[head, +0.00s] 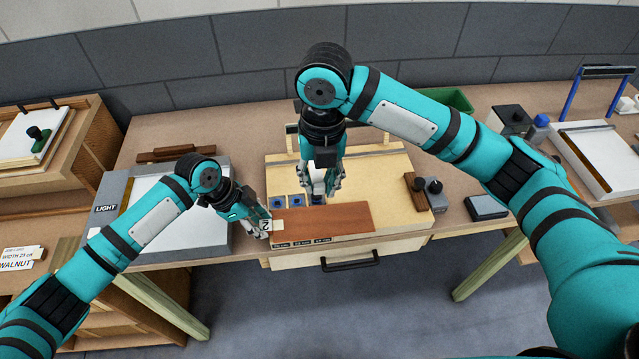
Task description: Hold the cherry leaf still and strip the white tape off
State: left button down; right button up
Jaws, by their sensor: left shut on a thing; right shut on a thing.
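The cherry leaf (335,218) is a flat reddish-brown sheet lying along the front of the pale wooden board. My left gripper (264,230) is shut on the leaf's left end, beside a small pale tag with a dark mark. My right gripper (321,192) is shut just behind the leaf's back edge, above the board. A small white piece, apparently the white tape (319,184), shows between its fingers. The fingers partly hide it, and I cannot tell whether it still touches the leaf.
Blue-marked squares (279,202) lie behind the leaf. A wooden block with dark knobs (416,192) stands at the board's right, and a grey block (487,208) lies beyond. A grey-framed panel marked LIGHT (108,209) is at left. A drawer with a black handle (350,262) is below.

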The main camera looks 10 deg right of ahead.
jog(key=shift+r, duration=0.35)
pick_arm(q)
jog(key=c, duration=0.9)
grip_release()
jog(key=shift+o, duration=0.2)
jog(key=shift+r, duration=0.1)
jog(key=v, duration=1.1)
jog(key=shift+a+r, duration=0.25)
jog(key=shift+r, duration=0.1)
